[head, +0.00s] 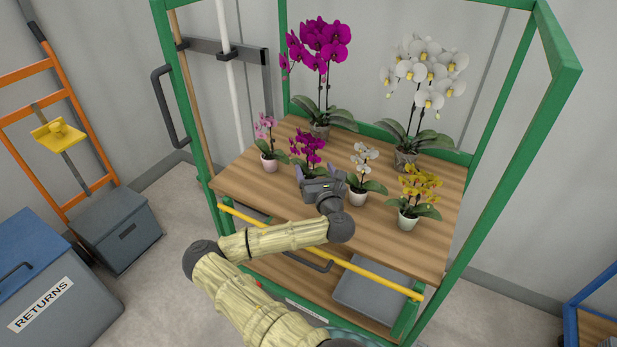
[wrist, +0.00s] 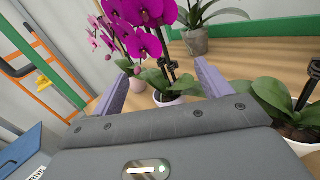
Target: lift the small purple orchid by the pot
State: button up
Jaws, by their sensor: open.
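The small purple orchid (head: 308,143) stands upright on the wooden shelf, with magenta flowers and green leaves. In the head view its pot is mostly hidden by my gripper (head: 318,175). In the wrist view its pale pot (wrist: 167,99) shows between the two fingers and beyond them, below its leaves and magenta flowers (wrist: 145,25). My gripper (wrist: 162,68) is open and empty, with one finger to each side of the pot in the picture. I cannot tell how far the fingertips are from the pot.
A small white orchid (head: 364,153) stands close to my gripper's right. A small pink orchid (head: 265,128) is to the left, a yellow one (head: 420,183) further right. Large magenta (head: 322,42) and white (head: 428,70) orchids stand behind. A green frame (head: 484,184) surrounds the wooden shelf (head: 253,197).

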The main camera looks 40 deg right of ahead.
aim_at(307, 173)
jog(key=f, duration=0.3)
jog(key=f+b, duration=0.1)
jog(key=f, duration=0.3)
jog(key=shift+w+a+f, duration=0.2)
jog(key=shift+f, duration=0.05)
jog(key=shift+x, duration=1.15)
jog(key=shift+w+d+r, duration=0.1)
jog(key=shift+w+r, duration=0.05)
jog(key=shift+x, duration=2.5)
jog(key=c, duration=1.1)
notch_tip(307, 173, up, 10)
jog(key=shift+r+p, duration=0.1)
jog(key=shift+p, duration=0.4)
jog(key=shift+c, duration=0.2)
